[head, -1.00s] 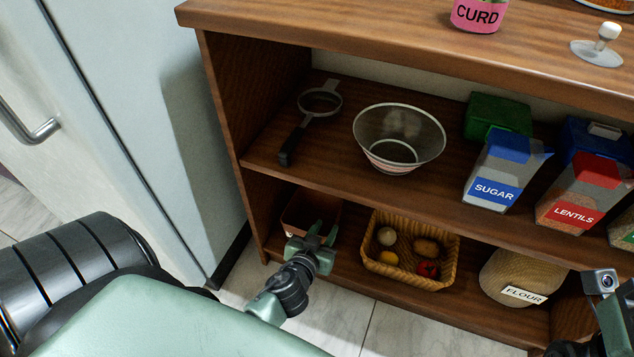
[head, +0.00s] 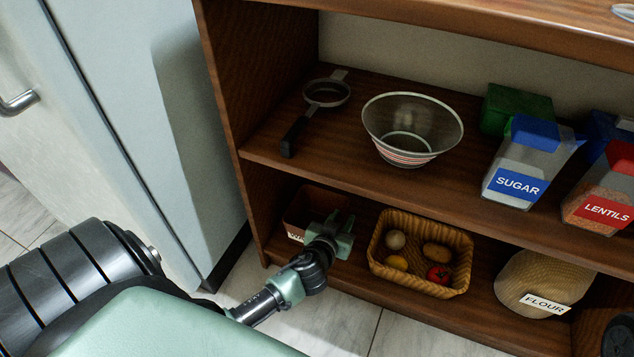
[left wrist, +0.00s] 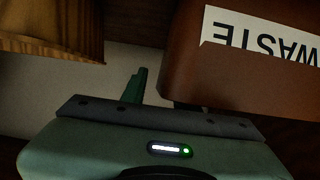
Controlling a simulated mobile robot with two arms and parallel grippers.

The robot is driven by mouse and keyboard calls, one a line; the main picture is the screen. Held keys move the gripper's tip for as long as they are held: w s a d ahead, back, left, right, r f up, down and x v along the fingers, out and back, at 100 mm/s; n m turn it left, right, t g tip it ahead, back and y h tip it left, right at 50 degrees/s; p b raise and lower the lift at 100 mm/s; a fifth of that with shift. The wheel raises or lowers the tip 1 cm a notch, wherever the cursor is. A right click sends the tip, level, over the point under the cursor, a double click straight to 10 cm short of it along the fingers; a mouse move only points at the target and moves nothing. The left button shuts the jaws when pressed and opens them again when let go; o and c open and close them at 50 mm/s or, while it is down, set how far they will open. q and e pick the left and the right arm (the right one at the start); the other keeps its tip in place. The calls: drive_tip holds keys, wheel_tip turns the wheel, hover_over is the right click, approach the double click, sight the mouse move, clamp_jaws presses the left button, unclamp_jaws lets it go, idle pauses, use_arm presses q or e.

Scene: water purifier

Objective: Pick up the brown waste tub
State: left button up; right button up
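The brown waste tub (head: 305,208) stands on the lower shelf at its left end, with its white label partly hidden by my left gripper. In the left wrist view the tub (left wrist: 185,70) fills the upper right, and its WASTE label is upside down. My left gripper (head: 337,226) is at the tub's front right side, fingers apart. In the left wrist view one green finger (left wrist: 135,88) shows left of the tub, with a gap between them. The other finger is hidden there, apparently behind the tub. I cannot tell whether either finger touches it. My right gripper is not in view.
A wicker basket (head: 377,240) of vegetables stands close to the right of my left gripper. A flour sack (head: 540,280) is farther right. The upper shelf (head: 335,160) above the tub holds a strainer (head: 326,93), a bowl (head: 412,128) and a sugar container (head: 525,165).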

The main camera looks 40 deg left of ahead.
use_arm(q)
drive_tip(key=shift+w, duration=0.1)
drive_tip(key=shift+c, duration=0.3)
clamp_jaws()
idle(1.1)
